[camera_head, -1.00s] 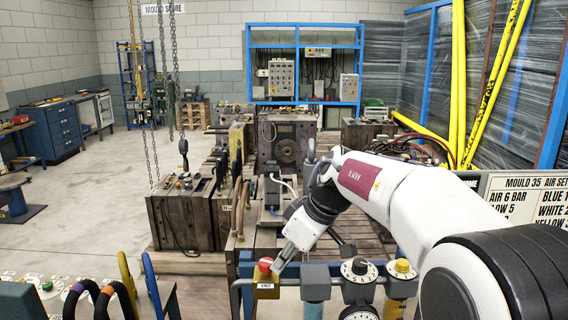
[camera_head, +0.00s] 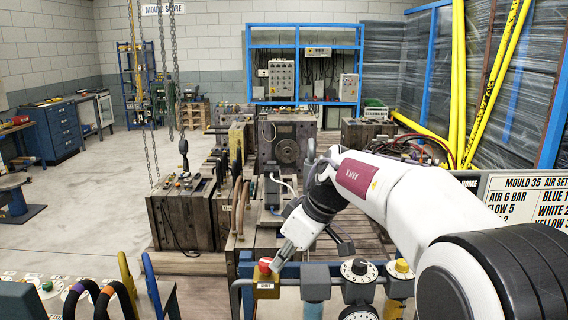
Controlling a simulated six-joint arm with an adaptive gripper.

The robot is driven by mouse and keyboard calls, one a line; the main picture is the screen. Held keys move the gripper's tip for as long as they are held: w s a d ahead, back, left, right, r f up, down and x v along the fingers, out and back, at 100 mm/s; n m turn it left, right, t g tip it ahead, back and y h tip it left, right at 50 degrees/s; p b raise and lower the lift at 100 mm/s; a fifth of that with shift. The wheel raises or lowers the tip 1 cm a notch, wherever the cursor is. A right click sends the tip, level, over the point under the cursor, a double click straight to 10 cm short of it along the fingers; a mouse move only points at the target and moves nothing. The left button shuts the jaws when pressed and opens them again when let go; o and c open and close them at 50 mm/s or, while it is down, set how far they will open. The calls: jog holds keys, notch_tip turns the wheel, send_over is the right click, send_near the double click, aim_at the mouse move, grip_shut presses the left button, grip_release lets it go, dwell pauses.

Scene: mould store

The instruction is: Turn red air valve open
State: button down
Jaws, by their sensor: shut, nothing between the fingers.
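The red air valve (camera_head: 265,265) is a small round red knob on a yellow-brown box with a pale label, low in the middle of the head view. My gripper (camera_head: 277,264) is shut and points down and left at the knob's right side. Its tip is right beside the knob; I cannot tell whether they touch. The gripper hides part of the knob's right edge.
To the right on the same rail stand a black numbered dial (camera_head: 358,268) and a yellow knob (camera_head: 402,266). A white settings board (camera_head: 525,195) stands further right. Blue and black hoses (camera_head: 150,285) rise at the lower left. Large moulds (camera_head: 185,212) stand behind.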

jog(key=shift+w+d+f, duration=0.1)
jog(key=shift+w+d, duration=0.15)
jog(key=shift+w, duration=0.2)
dwell(0.5)
jog(key=shift+s+d, duration=0.15)
jog(key=shift+d, duration=0.2)
dwell(0.6)
notch_tip(320, 180, up, 6)
dwell(0.8)
jog(key=shift+s+a+r, duration=0.2)
jog(key=shift+s+r, duration=0.2)
jog(key=shift+r, duration=0.2)
jog(key=shift+f, duration=0.15)
